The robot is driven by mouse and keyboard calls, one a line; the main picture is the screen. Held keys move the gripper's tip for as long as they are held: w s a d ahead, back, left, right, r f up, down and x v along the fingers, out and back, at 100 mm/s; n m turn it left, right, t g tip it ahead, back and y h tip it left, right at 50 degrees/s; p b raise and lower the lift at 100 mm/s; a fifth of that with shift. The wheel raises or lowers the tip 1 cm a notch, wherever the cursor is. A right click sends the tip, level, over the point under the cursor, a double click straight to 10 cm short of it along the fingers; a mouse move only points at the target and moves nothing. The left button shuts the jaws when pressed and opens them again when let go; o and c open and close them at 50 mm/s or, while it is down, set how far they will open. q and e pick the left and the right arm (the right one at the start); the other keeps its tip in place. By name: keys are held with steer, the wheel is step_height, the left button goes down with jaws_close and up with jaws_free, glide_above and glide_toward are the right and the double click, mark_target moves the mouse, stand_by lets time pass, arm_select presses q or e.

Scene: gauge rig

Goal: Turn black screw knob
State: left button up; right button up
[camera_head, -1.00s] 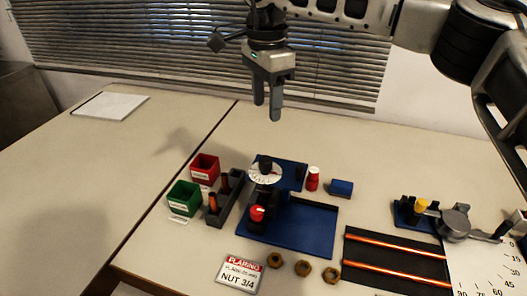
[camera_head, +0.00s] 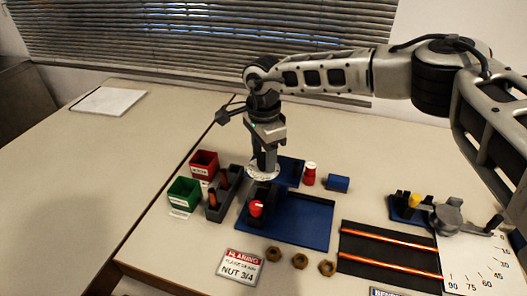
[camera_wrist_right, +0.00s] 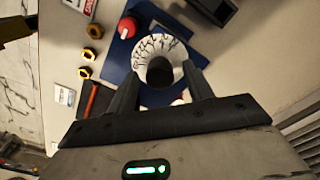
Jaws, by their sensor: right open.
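The black screw knob (camera_wrist_right: 160,73) stands in the middle of a white dial with dark marks (camera_wrist_right: 148,48), and the dial also shows in the head view (camera_head: 263,173). The dial belongs to a rig on a blue base (camera_head: 305,222). My right gripper (camera_head: 265,166) points down over the dial, and its fingers hide the knob in the head view. In the right wrist view my right gripper (camera_wrist_right: 161,75) is open, with one finger on each side of the knob. I cannot tell whether the fingers touch it. My left gripper is not in view.
A red knob (camera_head: 256,208) sits close in front of the dial. Red (camera_head: 204,164) and green (camera_head: 184,193) bins are left. Several nuts (camera_head: 300,261) lie in front.

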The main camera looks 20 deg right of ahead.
steer(key=c, duration=0.9)
steer(key=shift+c, duration=0.4)
